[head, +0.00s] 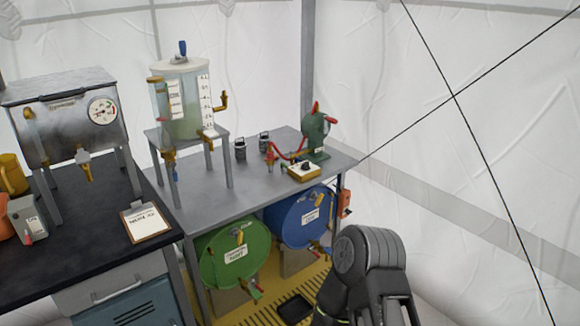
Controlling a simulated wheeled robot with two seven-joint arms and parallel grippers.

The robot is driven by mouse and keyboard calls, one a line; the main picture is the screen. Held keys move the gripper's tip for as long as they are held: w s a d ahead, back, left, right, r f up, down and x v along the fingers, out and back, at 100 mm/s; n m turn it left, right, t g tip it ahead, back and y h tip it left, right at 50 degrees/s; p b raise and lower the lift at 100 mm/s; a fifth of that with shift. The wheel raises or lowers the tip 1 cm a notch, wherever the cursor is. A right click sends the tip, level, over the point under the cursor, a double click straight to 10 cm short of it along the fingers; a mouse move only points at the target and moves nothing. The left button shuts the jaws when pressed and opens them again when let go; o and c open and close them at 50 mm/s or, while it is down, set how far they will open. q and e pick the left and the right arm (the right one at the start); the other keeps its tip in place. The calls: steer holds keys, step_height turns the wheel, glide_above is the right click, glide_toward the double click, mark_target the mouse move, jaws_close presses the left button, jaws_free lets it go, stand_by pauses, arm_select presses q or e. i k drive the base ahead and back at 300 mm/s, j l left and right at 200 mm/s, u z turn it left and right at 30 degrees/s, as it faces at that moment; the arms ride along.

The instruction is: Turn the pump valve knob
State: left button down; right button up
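A green pump (315,135) with red handles stands at the back right of the grey metal table (262,183). A red hose runs from it to the left. I cannot tell which of these small parts is the valve knob. My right arm shows at the lower right, in front of the table's right end, but its gripper is out of the picture. My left gripper is not in view.
A clear tank (185,105) stands on a small stand at the table's left. Green (235,258) and blue (302,218) drums lie below. A dark bench (85,210) with a metal boiler (75,125) and clipboard (146,222) is at left. Tent wall (440,100) and thin cables border the right.

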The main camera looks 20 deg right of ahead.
mark_target(306, 166)
steer(key=z, duration=0.75)
steer(key=i+z, duration=0.4)
steer(key=i+j+z, duration=0.1)
steer(key=i+z, duration=0.3)
steer(key=i+j+z, duration=0.2)
steer(key=z, duration=0.2)
steer(key=i+j, duration=0.45)
steer(key=i+z, duration=0.05)
steer(key=i, duration=0.05)
